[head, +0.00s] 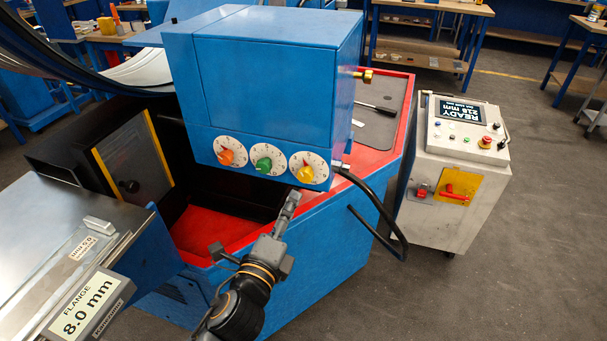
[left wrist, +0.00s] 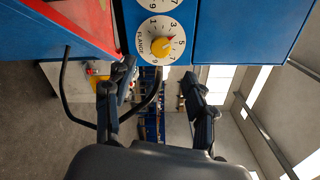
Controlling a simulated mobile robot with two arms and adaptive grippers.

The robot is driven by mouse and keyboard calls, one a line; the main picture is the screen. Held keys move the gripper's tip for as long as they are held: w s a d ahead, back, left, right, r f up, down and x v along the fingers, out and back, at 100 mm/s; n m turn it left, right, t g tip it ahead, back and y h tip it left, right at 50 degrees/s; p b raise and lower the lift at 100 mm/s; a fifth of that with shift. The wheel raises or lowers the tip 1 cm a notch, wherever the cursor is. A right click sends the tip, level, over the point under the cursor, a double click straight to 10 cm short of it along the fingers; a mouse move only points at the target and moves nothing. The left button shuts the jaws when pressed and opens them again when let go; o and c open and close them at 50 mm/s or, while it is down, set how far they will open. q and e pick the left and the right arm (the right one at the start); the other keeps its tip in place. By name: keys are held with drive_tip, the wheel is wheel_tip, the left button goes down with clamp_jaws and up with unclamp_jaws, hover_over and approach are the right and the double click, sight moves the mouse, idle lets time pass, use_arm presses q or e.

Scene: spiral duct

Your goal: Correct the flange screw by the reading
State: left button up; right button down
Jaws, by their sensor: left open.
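The flange screw is a yellow knob (head: 305,174) on a white numbered dial, rightmost of three on the blue machine head. In the left wrist view the yellow knob (left wrist: 161,47) sits on a dial marked FLANGE, its red pointer toward the 3-to-5 side. The readout (head: 88,306) at lower left says FLANGE 8.0 mm. My left gripper (head: 254,226) is open and empty below the yellow knob, apart from it. In the left wrist view its two fingers (left wrist: 158,88) are spread, with the dial beyond them. My right gripper is in neither view.
Orange (head: 226,157) and green (head: 264,164) knobs sit left of the yellow one. A black cable (head: 374,200) hangs at the right of the head. A grey control cabinet (head: 445,200) with a READY screen stands right. The red-rimmed blue base (head: 300,248) lies below. Floor at lower right is clear.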

sight(304, 178)
use_arm(q)
drive_tip(key=p+x, duration=0.1)
drive_tip(key=x, duration=0.9)
drive_tip(key=shift+c, duration=0.2)
drive_tip(key=c, duration=1.1)
